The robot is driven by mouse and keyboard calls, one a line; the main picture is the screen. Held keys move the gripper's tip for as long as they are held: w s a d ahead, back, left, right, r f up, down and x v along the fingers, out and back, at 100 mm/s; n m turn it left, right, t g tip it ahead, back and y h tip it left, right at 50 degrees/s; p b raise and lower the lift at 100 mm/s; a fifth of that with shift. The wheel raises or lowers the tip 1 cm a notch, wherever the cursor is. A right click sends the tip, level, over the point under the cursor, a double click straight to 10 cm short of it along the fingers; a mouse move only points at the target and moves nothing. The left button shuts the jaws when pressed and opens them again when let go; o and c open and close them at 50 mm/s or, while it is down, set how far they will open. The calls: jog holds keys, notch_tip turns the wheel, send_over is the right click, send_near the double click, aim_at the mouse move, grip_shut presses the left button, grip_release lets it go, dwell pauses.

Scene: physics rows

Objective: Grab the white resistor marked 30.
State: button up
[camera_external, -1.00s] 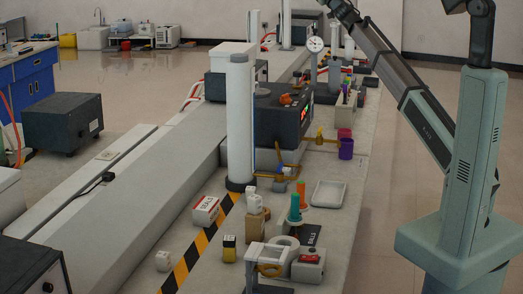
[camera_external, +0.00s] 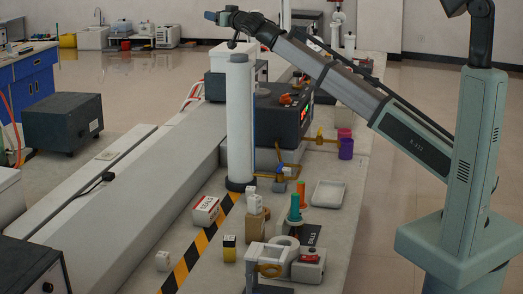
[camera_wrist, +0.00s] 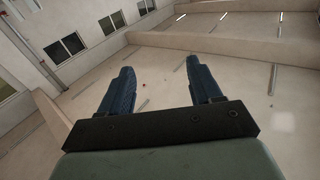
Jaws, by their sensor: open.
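I cannot make out a marking of 30 on any object. Which of these, if any, is the resistor, I cannot tell. My gripper (camera_external: 217,17) is high above the bench at the top of the external view, far from these pieces. In the wrist view my gripper (camera_wrist: 160,66) has its two blue fingers wide apart with nothing between them, facing walls and windows.
A tall white column (camera_external: 240,120) rises from the bench near my gripper. A dark instrument (camera_external: 283,118) stands behind it. A red-and-white box (camera_external: 206,211), a teal cone (camera_external: 295,209), a white tray (camera_external: 328,193) and a white stand (camera_external: 257,252) crowd the front. Free bench shows around the striped tape (camera_external: 204,244).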

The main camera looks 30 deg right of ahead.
jog(key=s+a+f+g, duration=0.2)
jog(key=s+a+f, duration=0.25)
jog(key=a, duration=0.25)
jog(key=s+a+f+m+g+y, duration=0.1)
jog(key=s+a+f+g, duration=0.15)
jog(key=s+a, duration=0.4)
jog(key=s+a+f+g, duration=0.1)
jog(key=s+a+f, duration=0.35)
jog(key=a, duration=0.35)
jog(key=m+g+h, duration=0.4)
jog(key=m+g, duration=0.4)
jog(key=g, duration=0.5)
send_near(251, 188)
notch_tip(251, 188, down, 4)
jog(key=shift+s+f, duration=0.1)
jog(key=shift+d+f, duration=0.1)
jog(key=shift+f, duration=3.1)
